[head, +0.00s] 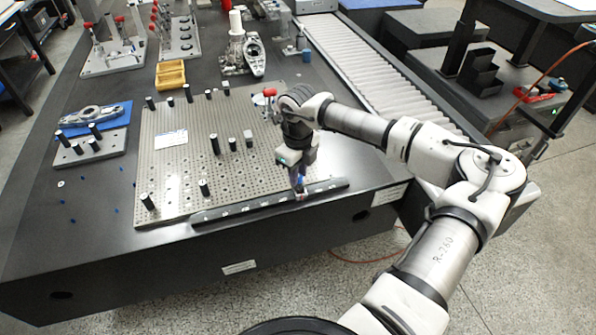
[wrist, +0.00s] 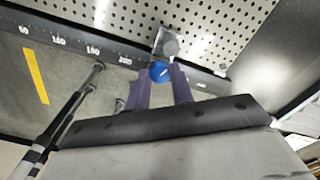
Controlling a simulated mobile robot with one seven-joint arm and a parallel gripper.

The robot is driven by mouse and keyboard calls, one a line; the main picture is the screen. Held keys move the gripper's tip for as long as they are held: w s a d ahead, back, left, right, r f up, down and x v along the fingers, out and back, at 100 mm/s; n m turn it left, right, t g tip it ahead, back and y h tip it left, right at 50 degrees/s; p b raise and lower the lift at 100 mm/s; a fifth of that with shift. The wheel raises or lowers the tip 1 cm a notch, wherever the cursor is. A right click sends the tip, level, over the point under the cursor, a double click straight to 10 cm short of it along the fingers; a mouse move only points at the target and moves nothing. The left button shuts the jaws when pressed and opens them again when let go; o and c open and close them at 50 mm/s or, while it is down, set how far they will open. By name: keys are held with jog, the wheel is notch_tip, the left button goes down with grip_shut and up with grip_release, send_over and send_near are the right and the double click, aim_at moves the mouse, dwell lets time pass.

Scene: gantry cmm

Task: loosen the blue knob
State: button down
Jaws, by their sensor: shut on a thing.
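The blue knob (wrist: 159,71) is round and sits at the scaled rail, beside a small grey block with a grey round part (wrist: 170,47). My gripper (wrist: 160,79) has its two purple fingers on either side of the knob, shut on it. In the head view my gripper (head: 299,194) points down at the rail along the front edge of the perforated plate. The knob cannot be made out there, as the fingers cover that spot.
The dark rail (head: 245,210) carries white numbers. The perforated plate (head: 180,185) behind it bears several black posts (head: 215,145). A red-knobbed part (head: 269,93) stands near my wrist. A roller conveyor (head: 365,70) runs at the right. The plate's left front is mostly clear.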

jog(key=shift+f+n+b, duration=0.15)
jog(key=shift+n+b, duration=0.15)
jog(key=shift+r+n, duration=0.2)
jog(key=shift+n, duration=0.2)
jog(key=c, duration=1.2)
grip_release()
notch_tip(320, 180, up, 14)
jog(key=b, duration=0.2)
jog(key=shift+f, duration=0.1)
